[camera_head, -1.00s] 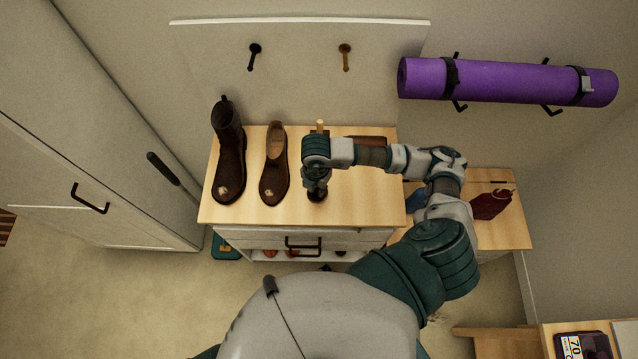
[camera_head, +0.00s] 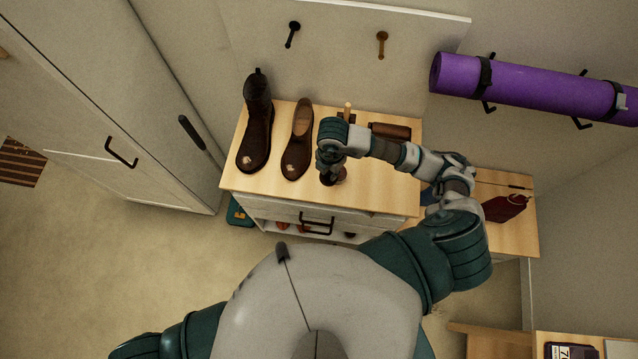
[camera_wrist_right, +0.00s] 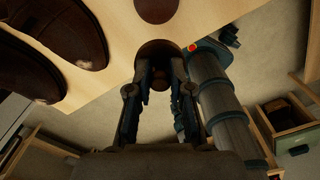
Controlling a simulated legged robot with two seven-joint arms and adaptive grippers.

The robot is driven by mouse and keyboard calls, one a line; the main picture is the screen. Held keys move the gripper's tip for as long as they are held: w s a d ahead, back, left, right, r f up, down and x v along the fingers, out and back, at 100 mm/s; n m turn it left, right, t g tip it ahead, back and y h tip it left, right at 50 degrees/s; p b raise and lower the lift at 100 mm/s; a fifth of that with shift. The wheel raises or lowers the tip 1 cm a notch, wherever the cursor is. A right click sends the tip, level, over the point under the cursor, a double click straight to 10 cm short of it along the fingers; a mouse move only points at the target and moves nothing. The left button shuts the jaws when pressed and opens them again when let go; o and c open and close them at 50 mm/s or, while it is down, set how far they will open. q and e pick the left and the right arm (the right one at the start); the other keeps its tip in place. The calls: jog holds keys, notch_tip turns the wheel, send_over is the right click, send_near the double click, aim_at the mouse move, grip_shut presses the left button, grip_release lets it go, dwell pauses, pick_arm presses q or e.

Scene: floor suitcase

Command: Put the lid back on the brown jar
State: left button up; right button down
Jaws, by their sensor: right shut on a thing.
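My right gripper (camera_head: 329,174) is over the wooden cabinet top, right of the shoes. In the right wrist view its two fingers (camera_wrist_right: 157,82) are shut around a dark brown piece under a round brown disc (camera_wrist_right: 158,48), which looks like the lid with its knob. A second round, dark brown thing (camera_wrist_right: 157,8) stands on the wood beyond it, perhaps the brown jar, cut by the frame edge. In the head view a reddish-brown rim (camera_head: 342,178) shows beside the fingers; hand and arm hide the rest. I cannot tell whether lid and jar touch. My left gripper is out of view.
A boot (camera_head: 256,125) and a shoe (camera_head: 298,142) stand left on the cabinet top (camera_head: 385,190). A brown box-like thing (camera_head: 391,130) and an upright wooden stick (camera_head: 347,111) are behind my arm. The front right of the top is clear.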

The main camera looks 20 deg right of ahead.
jog(key=w+d, duration=0.1)
jog(key=d, duration=0.2)
jog(key=w+d+p, duration=0.1)
jog(key=d, duration=0.1)
jog(key=shift+w+r, duration=0.35)
jog(key=f+b, duration=0.4)
jog(key=shift+a+f, duration=0.2)
jog(key=shift+f, duration=0.2)
jog(key=shift+d+f+b, duration=0.15)
jog(key=shift+f+b, duration=0.45)
jog(key=shift+f, duration=0.2)
pick_arm(q)
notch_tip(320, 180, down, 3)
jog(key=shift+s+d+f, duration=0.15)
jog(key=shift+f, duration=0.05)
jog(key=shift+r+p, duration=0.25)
jog(key=shift+p, duration=0.05)
pick_arm(e)
jog(key=shift+r, duration=0.15)
jog(key=shift+f, duration=0.2)
dwell(0.4)
jog(key=c, duration=1)
grip_release()
jog(key=shift+o, duration=0.4)
